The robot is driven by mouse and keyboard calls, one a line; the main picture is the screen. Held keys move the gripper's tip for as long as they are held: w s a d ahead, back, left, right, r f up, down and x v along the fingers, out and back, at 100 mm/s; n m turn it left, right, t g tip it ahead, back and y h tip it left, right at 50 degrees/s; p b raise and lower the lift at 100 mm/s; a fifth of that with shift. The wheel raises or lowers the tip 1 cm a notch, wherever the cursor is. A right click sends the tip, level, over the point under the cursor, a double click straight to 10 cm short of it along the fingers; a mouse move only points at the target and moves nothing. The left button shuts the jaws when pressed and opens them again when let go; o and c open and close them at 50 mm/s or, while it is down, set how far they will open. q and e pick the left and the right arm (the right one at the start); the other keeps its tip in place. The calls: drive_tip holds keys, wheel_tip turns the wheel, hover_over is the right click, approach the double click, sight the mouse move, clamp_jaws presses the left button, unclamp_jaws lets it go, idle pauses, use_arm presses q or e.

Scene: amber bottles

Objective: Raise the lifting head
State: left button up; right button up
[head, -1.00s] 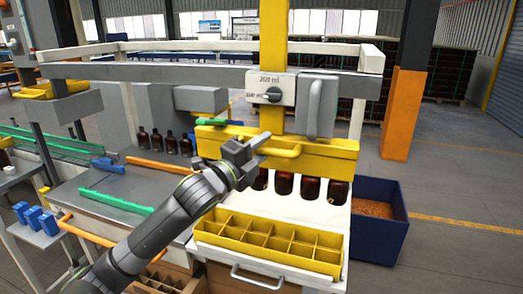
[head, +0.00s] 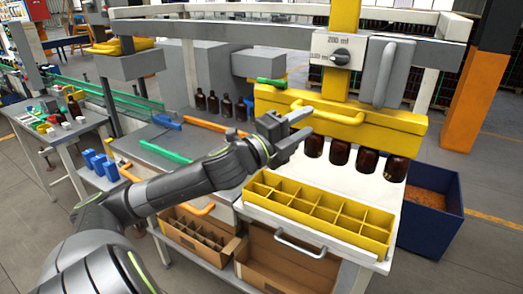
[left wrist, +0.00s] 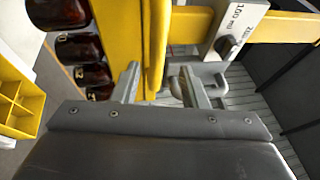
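The lifting head is a wide yellow block (head: 400,120) with a yellow bar handle (head: 338,116) on its front. Several dark amber bottles (head: 340,152) hang in a row under it; they also show at the left in the left wrist view (left wrist: 75,47). My left gripper (head: 309,119) is at the left end of the handle, with its fingers apart. In the left wrist view a yellow bar (left wrist: 155,45) runs between the two fingers (left wrist: 160,85), with gaps visible beside it. I cannot tell whether either finger touches it. My right gripper is not in view.
A yellow divided crate (head: 250,192) sits below the bottles on a white table. A dial panel (head: 338,48) and grey lever (head: 387,72) are above the head. A blue bin (head: 455,222) stands right. Several bottles (head: 213,102) stand behind on the left. Cardboard boxes (head: 285,262) are underneath.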

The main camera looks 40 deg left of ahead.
use_arm(q)
drive_tip(key=p+v, duration=0.5)
drive_tip(key=v, duration=0.6)
drive_tip(key=shift+p, duration=0.4)
idle(0.6)
